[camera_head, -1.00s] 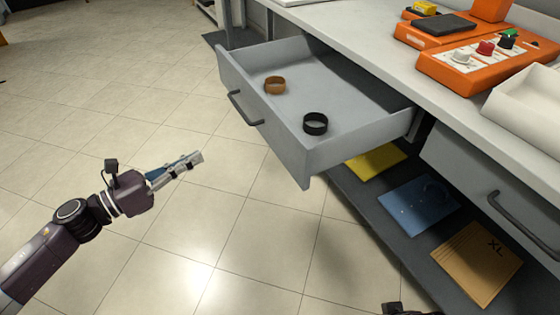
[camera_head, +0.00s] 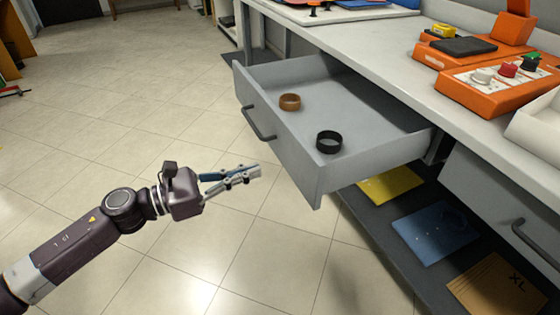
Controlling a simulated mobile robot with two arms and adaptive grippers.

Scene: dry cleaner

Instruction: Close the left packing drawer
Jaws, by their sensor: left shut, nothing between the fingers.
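The left packing drawer (camera_head: 285,150) is a grey drawer pulled well out from under the packing counter. Its dark bar handle (camera_head: 258,124) is on the front panel. A brown tape roll (camera_head: 290,101) and a black tape roll (camera_head: 329,141) lie inside it. My left gripper (camera_head: 254,172) is shut and empty. It shows in front of the drawer, to the left of and below the front panel's lower right part, pointing right, with a visible gap to the drawer. My right gripper is not in view.
The grey counter (camera_head: 385,55) carries an orange machine (camera_head: 455,98) with knobs. A second drawer (camera_head: 480,190) at the right is shut. A lower shelf holds a yellow packet (camera_head: 392,185), a blue packet (camera_head: 435,232) and brown XL cardboard (camera_head: 497,290). Tiled floor (camera_head: 120,130) at left is clear.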

